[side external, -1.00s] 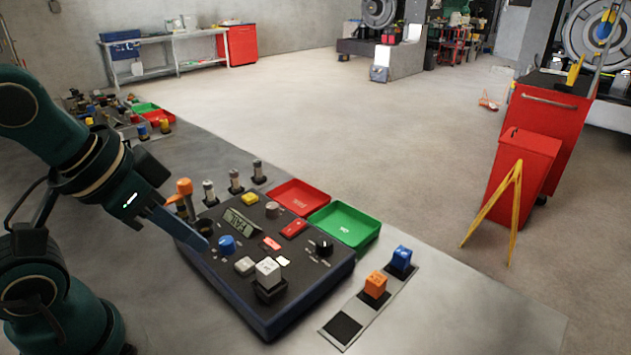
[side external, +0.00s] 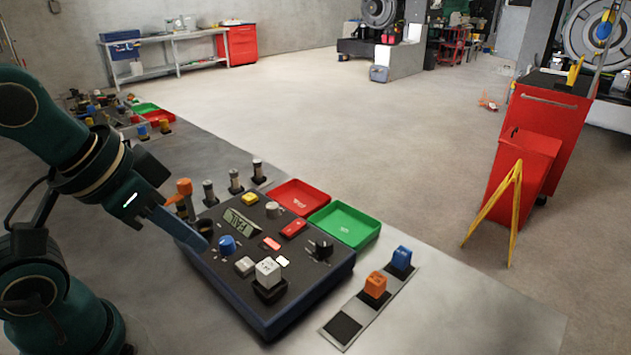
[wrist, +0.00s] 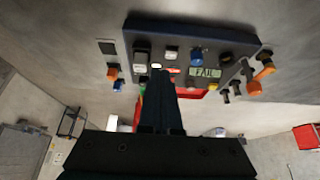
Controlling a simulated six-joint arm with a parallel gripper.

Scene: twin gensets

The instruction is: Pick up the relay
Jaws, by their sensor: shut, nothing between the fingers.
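A light grey relay cube (side external: 267,270) sits in a black socket at the near corner of the dark test box (side external: 300,292). It also shows in the wrist view (wrist: 141,46). An orange cube (side external: 375,284) and a blue cube (side external: 401,258) stand on a grey strip with black pads to the right of the box. My gripper (side external: 204,243) is shut and empty. It hangs at the left side of the box near the blue button (side external: 227,244), apart from the grey relay. In the wrist view its dark fingers (wrist: 161,72) point toward the box.
The box display (side external: 240,222) reads FAIL. A red tray (side external: 298,195) and a green tray (side external: 343,224) stand behind the box. An orange-topped post (side external: 184,188) and several grey cylinders stand along the box's far left side. The strip's nearest pad (side external: 343,327) is empty.

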